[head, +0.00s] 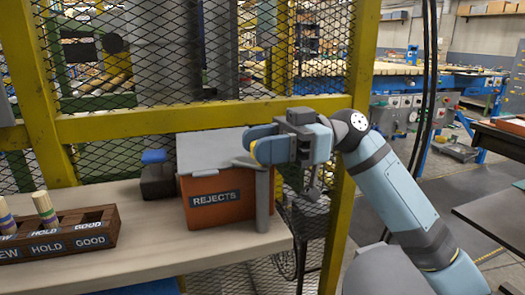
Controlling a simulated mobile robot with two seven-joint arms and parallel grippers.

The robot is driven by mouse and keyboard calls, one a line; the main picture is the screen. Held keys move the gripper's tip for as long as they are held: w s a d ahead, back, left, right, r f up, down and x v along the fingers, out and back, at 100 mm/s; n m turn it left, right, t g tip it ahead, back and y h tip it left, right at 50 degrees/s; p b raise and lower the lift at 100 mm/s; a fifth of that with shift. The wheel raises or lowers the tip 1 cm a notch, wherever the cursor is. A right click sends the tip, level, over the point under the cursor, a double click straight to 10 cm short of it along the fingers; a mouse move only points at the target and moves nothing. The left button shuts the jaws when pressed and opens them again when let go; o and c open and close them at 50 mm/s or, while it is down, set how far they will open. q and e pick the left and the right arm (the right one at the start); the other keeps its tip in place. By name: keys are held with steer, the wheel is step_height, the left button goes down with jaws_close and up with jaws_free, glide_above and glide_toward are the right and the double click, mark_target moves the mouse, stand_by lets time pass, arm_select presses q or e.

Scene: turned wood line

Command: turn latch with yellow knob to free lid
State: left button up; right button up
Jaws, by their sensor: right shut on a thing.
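The orange box (225,208) marked REJECTS stands at the right end of the bench. Its grey lid (205,150) lies over the top and looks closed. A grey post (263,203) stands at the box's right front corner, with a grey latch arm (243,163) near its top reaching over the lid's edge. My right gripper (262,146) is above the post, shut on the yellow knob (254,152). Only a sliver of the knob shows; the fingers hide the rest. My left gripper is not in view.
A wooden rack (60,240) marked HOLD and GOOD, with striped turned pieces, stands at the left of the bench (160,245). A dark box with a blue top (155,172) is beside the REJECTS box. A yellow-framed mesh fence (200,120) runs close behind.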

steer(key=n+g+h, duration=0.1)
steer(key=g, duration=0.1)
steer(key=n+g+h+p, duration=0.1)
steer(key=n+g, duration=0.1)
steer(key=shift+a+r, duration=0.1)
steer(key=shift+r, duration=0.05)
steer(key=n+g+h+p, duration=0.1)
steer(key=n+g+h, duration=0.2)
steer(key=shift+h, duration=0.4)
steer(key=shift+n+g+h, duration=0.5)
steer(key=shift+h, duration=0.2)
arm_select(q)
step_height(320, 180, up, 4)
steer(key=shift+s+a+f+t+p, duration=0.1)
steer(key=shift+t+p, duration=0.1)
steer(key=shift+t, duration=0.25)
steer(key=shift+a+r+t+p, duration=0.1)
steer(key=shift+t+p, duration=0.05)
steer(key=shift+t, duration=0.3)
arm_select(e)
steer(key=shift+n+h, duration=0.3)
steer(key=shift+h, duration=0.1)
steer(key=shift+g, duration=0.3)
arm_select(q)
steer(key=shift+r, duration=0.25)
arm_select(e)
steer(key=shift+h, duration=0.3)
steer(key=o, duration=0.9)
